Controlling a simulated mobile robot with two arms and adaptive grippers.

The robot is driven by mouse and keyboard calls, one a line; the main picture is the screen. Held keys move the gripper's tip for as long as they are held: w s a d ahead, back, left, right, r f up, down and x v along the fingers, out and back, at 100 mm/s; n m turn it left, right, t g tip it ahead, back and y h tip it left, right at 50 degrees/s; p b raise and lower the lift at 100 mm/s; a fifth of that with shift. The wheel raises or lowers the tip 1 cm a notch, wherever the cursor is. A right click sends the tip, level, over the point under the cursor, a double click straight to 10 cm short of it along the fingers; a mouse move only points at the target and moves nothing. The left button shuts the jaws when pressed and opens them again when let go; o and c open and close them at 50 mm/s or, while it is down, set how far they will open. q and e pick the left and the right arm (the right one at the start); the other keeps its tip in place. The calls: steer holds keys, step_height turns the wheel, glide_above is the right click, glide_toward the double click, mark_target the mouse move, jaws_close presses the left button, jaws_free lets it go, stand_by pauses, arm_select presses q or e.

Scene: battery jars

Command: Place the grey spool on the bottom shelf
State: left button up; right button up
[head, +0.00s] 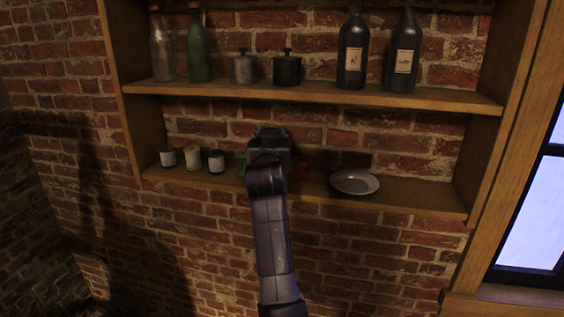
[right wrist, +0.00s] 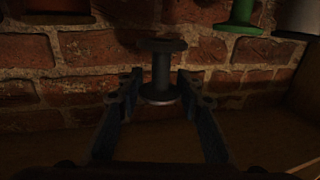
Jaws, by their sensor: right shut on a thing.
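A dark grey spool (right wrist: 161,72) with a flange at each end stands between the fingers of my right gripper (right wrist: 159,82) in the right wrist view. The fingers are shut on it. In the head view my right gripper (head: 270,143) is at the bottom shelf (head: 415,194), near its middle, and hides the spool. I cannot tell whether the spool touches the shelf board. My left gripper is in neither view.
A metal dish (head: 355,182) lies to the right. Bottles (head: 352,48) and lidded pots (head: 287,69) fill the upper shelf (head: 440,97). The bottom shelf's right end is clear.

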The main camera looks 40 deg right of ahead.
steer(key=shift+s+a+f, duration=0.25)
steer(key=shift+s+f, duration=0.1)
steer(key=shift+f, duration=0.2)
steer(key=shift+s+a+f, duration=0.25)
steer(key=shift+s+f, duration=0.05)
steer(key=shift+f, duration=0.6)
steer(key=f, duration=0.2)
steer(key=f+p, duration=0.1)
steer(key=f, duration=0.1)
steer(key=shift+w+d, duration=0.25)
steer(key=shift+w, duration=0.1)
steer(key=shift+f, duration=0.2)
steer(key=shift+s+a+r, duration=0.1)
steer(key=shift+s+a, duration=0.05)
steer(key=shift+s, duration=0.05)
steer(key=shift+f, duration=0.2)
steer(key=o, duration=0.7)
steer(key=shift+w, duration=0.1)
